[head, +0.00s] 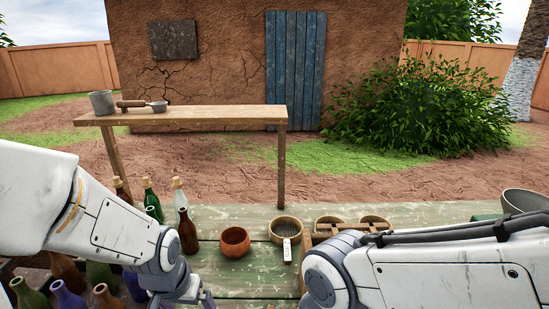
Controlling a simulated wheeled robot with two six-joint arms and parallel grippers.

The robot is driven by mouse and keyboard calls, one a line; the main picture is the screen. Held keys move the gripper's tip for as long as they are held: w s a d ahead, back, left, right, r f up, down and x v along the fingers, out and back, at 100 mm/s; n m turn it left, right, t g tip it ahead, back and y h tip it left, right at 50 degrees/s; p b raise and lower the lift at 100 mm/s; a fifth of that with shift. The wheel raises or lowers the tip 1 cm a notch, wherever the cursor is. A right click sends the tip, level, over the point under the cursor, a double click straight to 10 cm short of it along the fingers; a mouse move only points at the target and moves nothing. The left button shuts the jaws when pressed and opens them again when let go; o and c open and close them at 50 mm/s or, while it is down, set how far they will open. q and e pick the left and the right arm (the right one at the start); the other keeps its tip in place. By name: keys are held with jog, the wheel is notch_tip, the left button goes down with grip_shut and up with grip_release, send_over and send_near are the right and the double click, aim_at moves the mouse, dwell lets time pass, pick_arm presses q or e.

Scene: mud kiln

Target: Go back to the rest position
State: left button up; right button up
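My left arm comes in from the left. Its gripper (190,298) is at the bottom edge, low over the near side of the green table (232,279), and partly cut off by the frame. I cannot make out whether its fingers are apart or hold anything. My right arm reaches in from the right across the table. Its gripper is not visible, either hidden by the arm or below the frame.
A clay pot (235,242) and a round sieve-like bowl (286,230) stand mid-table. Several bottles (188,232) crowd the left, with more at lower left (68,296). A metal bowl (524,201) is at far right. A wooden bench (215,115) stands behind.

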pick_arm(q)
jog(key=s+d+r+m+g, duration=0.1)
jog(key=s+d+r+m, duration=0.1)
jog(key=s+d, duration=0.4)
jog(key=s+d+r+m+g, duration=0.1)
jog(key=s+d+r+m, duration=0.2)
jog(key=s+d, duration=0.3)
jog(key=shift+s+r+m+g+h, duration=0.2)
jog(key=shift+s+m+g+h, duration=0.15)
jog(key=shift+s+m, duration=0.35)
jog(key=shift+w+d, duration=0.1)
jog(key=shift+w, duration=0.05)
